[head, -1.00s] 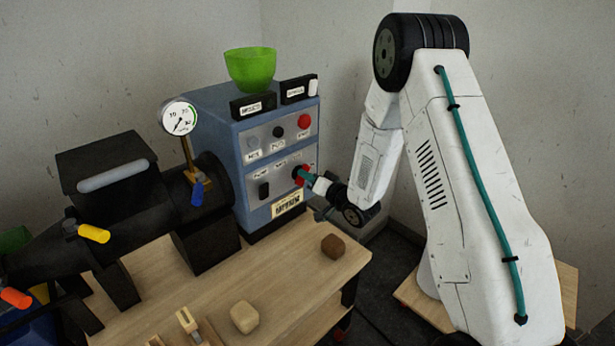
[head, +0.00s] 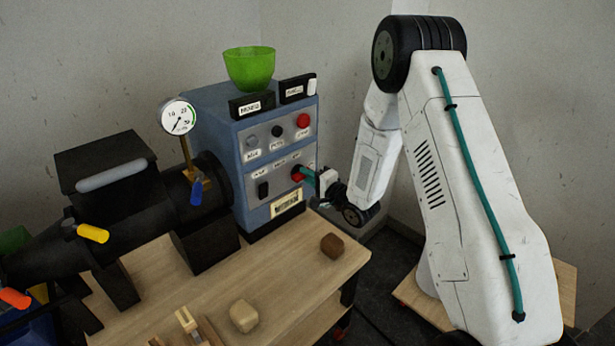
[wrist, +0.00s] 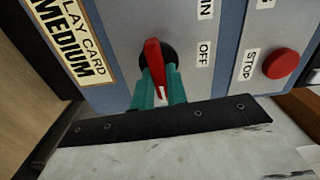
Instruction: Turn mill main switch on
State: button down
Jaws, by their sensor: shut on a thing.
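The red main switch lever (wrist: 153,60) sits on a black round base on the blue mill's control panel. It has a white mark at its near end. Labels reading OFF and part of another word are beside it. The teal fingers of my gripper (wrist: 158,92) are closed on the lever, one on each side. In the head view the red switch (head: 297,174) shows at the right of the lower panel, with my gripper (head: 306,172) on it from the right. The fingers and wrist hide part of the switch and its labels there.
A red STOP button (wrist: 281,63) is close to the switch. A green bowl (head: 249,68) stands on top. Brown (head: 333,246) and beige (head: 243,316) blocks lie on the bench.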

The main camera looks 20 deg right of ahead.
jog(key=shift+m, duration=0.5)
jog(key=c, duration=1.4)
grip_release()
jog(key=v, duration=0.8)
jog(key=shift+w, duration=0.1)
